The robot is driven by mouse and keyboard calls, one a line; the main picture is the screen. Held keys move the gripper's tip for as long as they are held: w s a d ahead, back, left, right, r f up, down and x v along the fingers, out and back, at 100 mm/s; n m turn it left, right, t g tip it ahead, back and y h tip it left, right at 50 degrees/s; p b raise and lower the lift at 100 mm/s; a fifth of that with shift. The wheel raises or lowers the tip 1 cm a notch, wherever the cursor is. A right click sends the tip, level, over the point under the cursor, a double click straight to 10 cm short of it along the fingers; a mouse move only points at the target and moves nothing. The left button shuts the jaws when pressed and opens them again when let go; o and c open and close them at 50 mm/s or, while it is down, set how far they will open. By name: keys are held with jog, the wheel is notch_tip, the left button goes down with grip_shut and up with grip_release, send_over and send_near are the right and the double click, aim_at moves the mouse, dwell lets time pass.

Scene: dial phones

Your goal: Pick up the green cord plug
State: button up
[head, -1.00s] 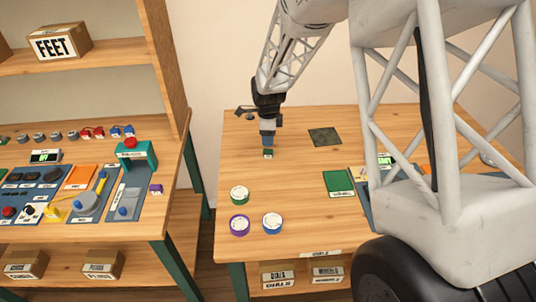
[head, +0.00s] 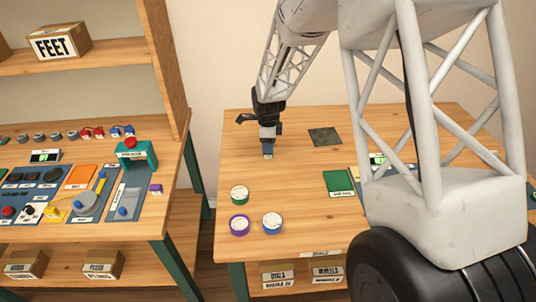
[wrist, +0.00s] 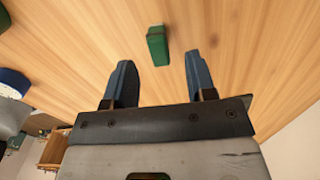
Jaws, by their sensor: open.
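The green cord plug (wrist: 158,45) is a small green block on the wooden table in the wrist view. It lies between and slightly beyond the tips of my gripper (wrist: 159,60), whose two blue fingers are apart with nothing between their pads. In the head view my gripper (head: 268,153) points down close above the table's back left part. The plug cannot be made out there, since the gripper covers its place.
A green dial (head: 239,195), a purple dial (head: 239,225) and a blue dial (head: 272,223) sit at the front left of the table. A dark square plate (head: 324,137) and a green mat (head: 338,183) lie to the right. A workbench (head: 150,215) stands left, across a gap.

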jog(key=shift+f, duration=2.3)
jog(key=shift+c, duration=0.5)
grip_shut()
jog(key=shift+r, duration=0.1)
jog(key=shift+r, duration=1.7)
jog(key=s+d, duration=0.1)
jog(key=s, duration=0.4)
jog(key=s+r, duration=0.1)
jog(key=s, duration=0.4)
jog(key=s+d, duration=0.1)
jog(key=s, duration=0.5)
jog(key=shift+d+r, duration=0.2)
jog(key=shift+d, duration=0.1)
